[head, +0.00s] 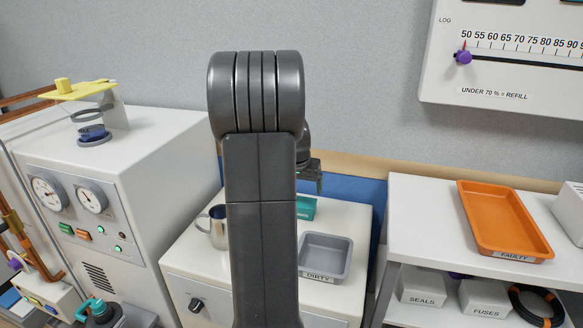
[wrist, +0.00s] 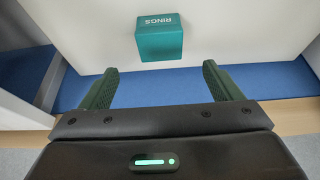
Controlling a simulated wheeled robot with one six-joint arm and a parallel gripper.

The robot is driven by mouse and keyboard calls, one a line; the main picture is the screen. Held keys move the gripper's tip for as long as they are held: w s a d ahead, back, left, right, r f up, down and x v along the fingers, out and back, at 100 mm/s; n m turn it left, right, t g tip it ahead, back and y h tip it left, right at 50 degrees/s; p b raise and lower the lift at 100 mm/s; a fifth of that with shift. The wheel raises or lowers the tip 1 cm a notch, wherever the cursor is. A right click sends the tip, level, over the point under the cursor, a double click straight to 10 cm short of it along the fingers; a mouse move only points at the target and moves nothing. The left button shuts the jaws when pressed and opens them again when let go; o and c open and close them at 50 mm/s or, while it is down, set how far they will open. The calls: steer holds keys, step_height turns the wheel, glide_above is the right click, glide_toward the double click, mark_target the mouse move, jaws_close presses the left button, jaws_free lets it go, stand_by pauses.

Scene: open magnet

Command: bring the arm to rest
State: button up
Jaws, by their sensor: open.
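My arm rises upright through the middle of the head view. My gripper (head: 312,178) is partly hidden behind the arm there and hangs above the back of the white cabinet. In the wrist view my gripper (wrist: 156,84) is open, with its two dark green fingers wide apart and nothing between them. A teal box labelled RINGS (wrist: 159,38) stands on the white top beyond the fingertips, apart from them. The teal box also shows in the head view (head: 306,208), partly hidden by my arm.
A metal mug (head: 217,232) and a grey DIRTY tray (head: 325,258) stand on the white cabinet either side of my arm. An orange FAULTY tray (head: 503,220) lies on the right shelf. A white machine with gauges (head: 92,198) stands left. A wall panel (head: 500,75) hangs upper right.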

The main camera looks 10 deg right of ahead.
mark_target(305, 201)
steer(key=b+x, duration=0.1)
steer(key=x, duration=1.1)
steer(key=shift+f, duration=0.1)
steer(key=shift+r, duration=1.95)
